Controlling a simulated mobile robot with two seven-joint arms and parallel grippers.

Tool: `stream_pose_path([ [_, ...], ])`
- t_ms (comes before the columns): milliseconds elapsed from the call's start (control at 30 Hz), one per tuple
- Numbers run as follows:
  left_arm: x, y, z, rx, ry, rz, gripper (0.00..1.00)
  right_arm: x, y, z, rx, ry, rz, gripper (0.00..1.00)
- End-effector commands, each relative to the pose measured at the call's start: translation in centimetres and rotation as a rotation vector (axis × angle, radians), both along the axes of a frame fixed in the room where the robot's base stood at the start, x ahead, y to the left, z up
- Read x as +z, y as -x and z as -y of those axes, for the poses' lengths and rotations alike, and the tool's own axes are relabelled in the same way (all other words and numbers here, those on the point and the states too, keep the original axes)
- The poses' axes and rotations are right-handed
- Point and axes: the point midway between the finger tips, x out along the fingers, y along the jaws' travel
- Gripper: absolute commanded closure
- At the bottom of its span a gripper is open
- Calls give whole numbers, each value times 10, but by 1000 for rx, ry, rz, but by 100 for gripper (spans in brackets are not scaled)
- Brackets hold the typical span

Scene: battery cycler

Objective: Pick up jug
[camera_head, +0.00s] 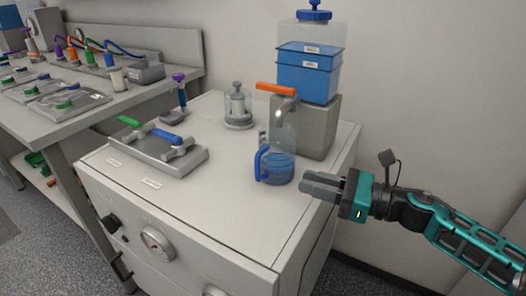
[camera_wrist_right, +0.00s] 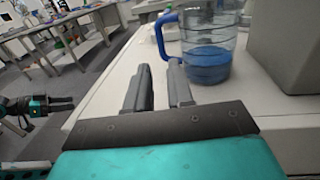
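The jug (camera_head: 278,168) is clear with a blue handle and holds blue liquid. It stands upright on the white cabinet top, in front of the grey dispenser block and below its spout. It also shows in the right wrist view (camera_wrist_right: 208,62), handle to the left. My right gripper (camera_head: 303,186) is to the right of the jug at the cabinet's right edge, apart from it. In the right wrist view its two fingers (camera_wrist_right: 158,72) are parted with nothing between them. My left gripper (camera_wrist_right: 66,104) shows small at the left of the right wrist view; its opening is unclear.
A dispenser with a blue tank (camera_head: 308,72), grey block (camera_head: 318,128) and orange lever (camera_head: 275,90) stands behind the jug. A grey tray (camera_head: 160,160) with blue and green handles is at left, a small clear container (camera_head: 238,112) behind.

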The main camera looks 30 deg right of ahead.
Motion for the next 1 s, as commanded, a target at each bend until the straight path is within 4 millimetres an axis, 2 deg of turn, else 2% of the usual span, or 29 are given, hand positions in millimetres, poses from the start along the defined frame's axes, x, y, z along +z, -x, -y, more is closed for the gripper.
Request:
stream_pose_path([
  [233,-13,10,0,0,-1,-31,49,0,-22,-16,4,4,4,78],
  [500,-15,12,0,1,-1,-35,49,0,-51,-38,1,0,3,78],
  [867,-14,10,1,5,5,-31,49,-1,-67,-49,-1,-1,1,78],
  [1000,-12,8,2,6,8,-25,49,-2,-79,-58,-1,0,2,78],
])
